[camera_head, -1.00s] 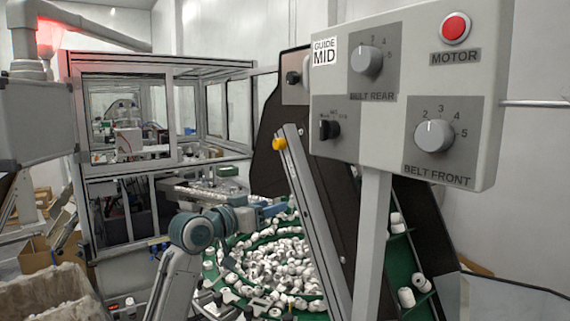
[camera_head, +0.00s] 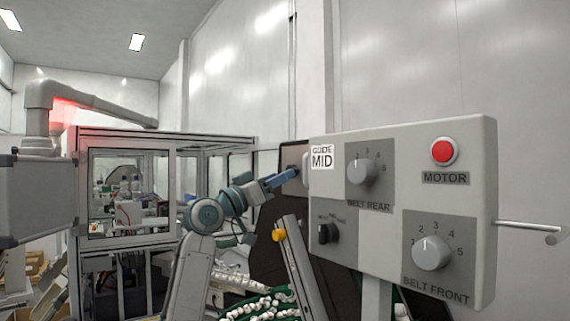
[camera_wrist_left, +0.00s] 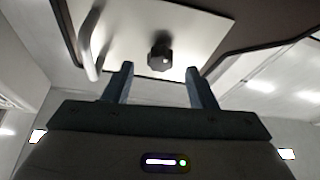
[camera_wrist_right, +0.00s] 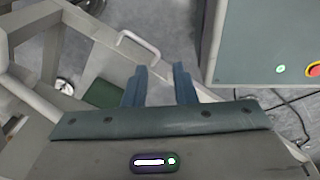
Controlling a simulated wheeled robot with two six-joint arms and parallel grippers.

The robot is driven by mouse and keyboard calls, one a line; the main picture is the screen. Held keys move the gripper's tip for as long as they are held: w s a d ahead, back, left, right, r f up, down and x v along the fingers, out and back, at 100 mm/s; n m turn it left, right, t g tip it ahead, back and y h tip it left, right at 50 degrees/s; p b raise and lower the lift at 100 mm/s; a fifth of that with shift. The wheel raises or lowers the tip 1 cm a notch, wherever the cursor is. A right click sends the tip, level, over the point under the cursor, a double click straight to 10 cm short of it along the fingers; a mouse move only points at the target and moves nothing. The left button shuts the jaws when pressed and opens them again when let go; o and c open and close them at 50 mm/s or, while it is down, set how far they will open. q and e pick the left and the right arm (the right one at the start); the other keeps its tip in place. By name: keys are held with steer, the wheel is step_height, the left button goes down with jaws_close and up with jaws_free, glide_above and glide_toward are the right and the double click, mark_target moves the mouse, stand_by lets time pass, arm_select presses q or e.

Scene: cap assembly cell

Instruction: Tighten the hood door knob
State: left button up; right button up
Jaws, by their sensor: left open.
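The black hood door knob (camera_wrist_left: 160,57) sits on the pale hood door (camera_wrist_left: 195,30) in the left wrist view. It is roughly centred between the fingertips of my left gripper (camera_wrist_left: 159,68) and looks a little beyond them. The fingers are open and apart, with nothing between them. In the head view my left gripper (camera_head: 287,178) reaches right towards the dark hood (camera_head: 292,155), beside the control box; the knob cannot be made out there. My right gripper (camera_wrist_right: 160,67) is open and empty in the right wrist view, and is out of the head view.
The control box (camera_head: 400,150) with dials and a red button stands close to the right of my left gripper. A bent handle (camera_wrist_left: 90,45) sticks out of the hood door.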

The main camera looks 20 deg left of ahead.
arm_select(q)
steer(key=p+x, duration=0.1)
steer(key=x, duration=0.2)
arm_select(e)
steer(key=shift+d+r, duration=0.1)
steer(key=shift+r, duration=0.85)
arm_select(q)
steer(key=shift+c, duration=0.4)
